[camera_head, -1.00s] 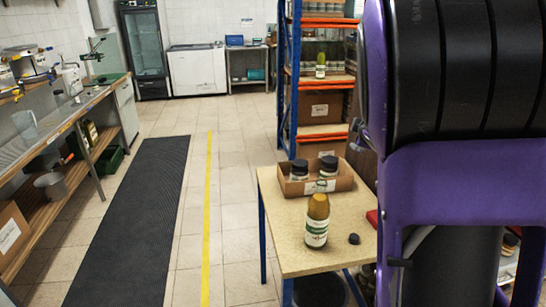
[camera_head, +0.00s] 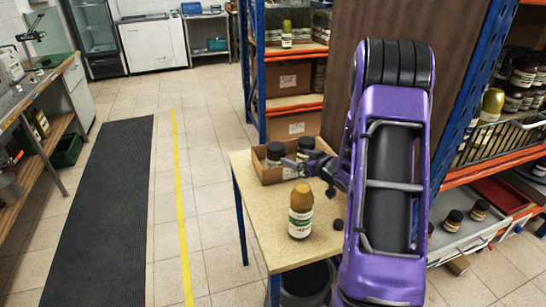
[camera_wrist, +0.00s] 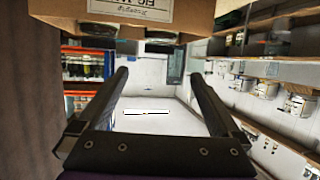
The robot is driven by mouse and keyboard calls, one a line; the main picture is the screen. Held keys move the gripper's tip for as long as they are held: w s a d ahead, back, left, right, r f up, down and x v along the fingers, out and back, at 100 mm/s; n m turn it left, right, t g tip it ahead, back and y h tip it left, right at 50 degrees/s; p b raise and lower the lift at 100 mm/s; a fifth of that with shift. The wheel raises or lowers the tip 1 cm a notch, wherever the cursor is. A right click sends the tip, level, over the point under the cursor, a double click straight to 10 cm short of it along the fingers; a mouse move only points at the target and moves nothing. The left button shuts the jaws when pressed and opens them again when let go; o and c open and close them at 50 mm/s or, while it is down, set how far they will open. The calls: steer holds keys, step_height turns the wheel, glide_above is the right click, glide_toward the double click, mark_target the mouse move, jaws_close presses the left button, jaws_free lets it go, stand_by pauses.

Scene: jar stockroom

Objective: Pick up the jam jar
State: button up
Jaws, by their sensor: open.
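Two jars with black lids, a left one (camera_head: 275,151) and a right one (camera_head: 306,145), stand in an open cardboard box (camera_head: 270,173) on the small table. I cannot tell which is the jam jar, as their labels are hidden. My gripper (camera_head: 288,165) is open and empty, reaching leftward across the front of the box in the head view. In the wrist view, its two fingers (camera_wrist: 158,75) are apart with nothing between them. The box (camera_wrist: 190,14) shows upside down at the top there, with dark lids below it.
A yellow-filled bottle (camera_head: 300,212) stands on the table (camera_head: 262,222) in front of the box, close to my arm. A small black lid (camera_head: 338,224) lies right of it. Shelving (camera_head: 448,178) with many jars stands at right.

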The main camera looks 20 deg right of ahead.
mark_target(276, 149)
steer(key=x, duration=1.5)
steer(key=shift+f, duration=0.1)
jaws_close()
steer(key=shift+w, duration=0.1)
